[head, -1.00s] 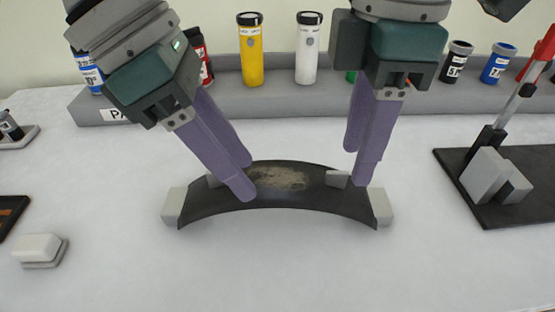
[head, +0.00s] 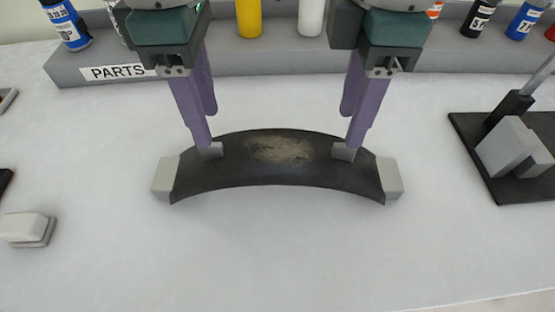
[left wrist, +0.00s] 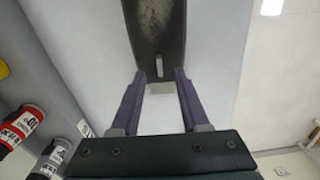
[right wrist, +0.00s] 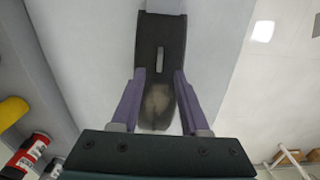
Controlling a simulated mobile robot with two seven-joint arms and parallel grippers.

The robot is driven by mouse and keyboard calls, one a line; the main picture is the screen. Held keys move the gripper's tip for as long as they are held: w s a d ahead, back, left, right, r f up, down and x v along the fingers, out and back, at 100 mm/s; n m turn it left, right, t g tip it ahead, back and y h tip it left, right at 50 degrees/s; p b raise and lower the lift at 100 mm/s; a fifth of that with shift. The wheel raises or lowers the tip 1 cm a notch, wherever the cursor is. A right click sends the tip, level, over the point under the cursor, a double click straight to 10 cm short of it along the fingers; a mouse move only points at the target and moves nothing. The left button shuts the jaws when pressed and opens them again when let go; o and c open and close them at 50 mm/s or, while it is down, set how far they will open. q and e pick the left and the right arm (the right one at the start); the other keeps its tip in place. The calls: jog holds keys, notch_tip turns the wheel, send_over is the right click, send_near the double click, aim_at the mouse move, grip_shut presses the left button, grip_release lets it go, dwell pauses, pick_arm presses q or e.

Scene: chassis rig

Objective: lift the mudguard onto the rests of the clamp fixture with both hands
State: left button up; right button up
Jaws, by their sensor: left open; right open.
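The mudguard (head: 230,174) is a dark arched panel with a brown muddy patch, resting on the table between pale end blocks. Two small grey tabs, a left one (head: 211,151) and a right one (head: 344,152), stand on its top. My left gripper (head: 208,130) is open above the left tab; in the left wrist view a tab (left wrist: 159,65) shows between its fingertips. My right gripper (head: 351,130) is open by the right tab; in the right wrist view this tab (right wrist: 159,60) lies between the fingertip lines. Contact cannot be told. The clamp fixture (head: 515,150) stands at the right, partly cut off.
A grey parts rack (head: 270,63) with several bottles runs along the back, behind my grippers. A small white block (head: 25,228) on a grey base lies at the left. The table in front of the mudguard is clear.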

aim_at(213, 144)
pick_arm(q)
jog(key=shift+f, duration=2.55)
pick_arm(e)
jog(key=shift+f, duration=2.55)
pick_arm(q)
jog(key=shift+c, duration=0.3)
pick_arm(e)
jog(key=shift+c, duration=0.3)
pick_arm(q)
grip_shut()
pick_arm(e)
grip_shut()
